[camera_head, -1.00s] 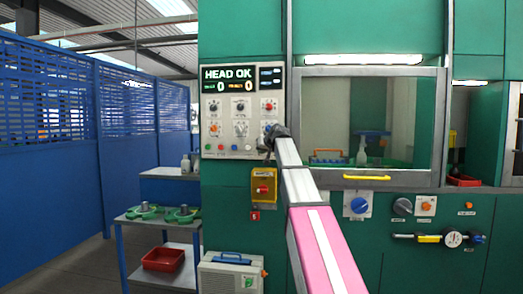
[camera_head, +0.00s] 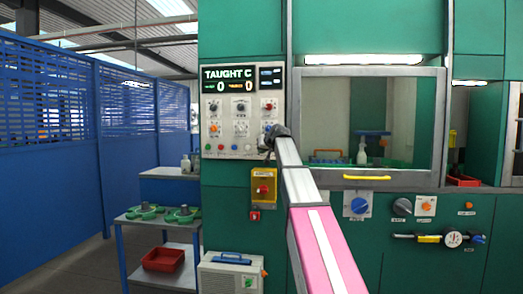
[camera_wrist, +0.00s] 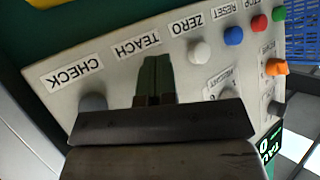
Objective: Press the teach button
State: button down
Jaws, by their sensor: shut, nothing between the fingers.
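The control panel (camera_head: 222,130) is on the green cabinet, with a display (camera_head: 228,79) reading "TAUGHT C" above two zeros. In the wrist view, the TEACH label (camera_wrist: 138,46) sits just beyond my gripper (camera_wrist: 157,62). The fingers are closed together, with nothing between them, at the panel beside that label. The teach button itself is hidden behind the fingers, so I cannot see whether they touch it. In the head view my gripper (camera_head: 267,140) is at the panel's lower right edge.
The grey CHECK button (camera_wrist: 93,102) and the white ZERO button (camera_wrist: 199,52) flank my fingers. Blue (camera_wrist: 233,36), red (camera_wrist: 259,23) and green buttons lie farther right. A yellow switch box (camera_head: 263,188) is below the panel. A window with a yellow handle (camera_head: 366,178) is to the right.

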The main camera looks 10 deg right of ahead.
dwell(0.3)
jog(key=shift+s+a, duration=0.25)
jog(key=shift+s, duration=0.6)
jog(key=s, duration=0.1)
jog(key=s+a, duration=0.1)
jog(key=s, duration=0.2)
jog(key=shift+s+a, duration=0.3)
jog(key=shift+s, duration=0.1)
dwell(0.4)
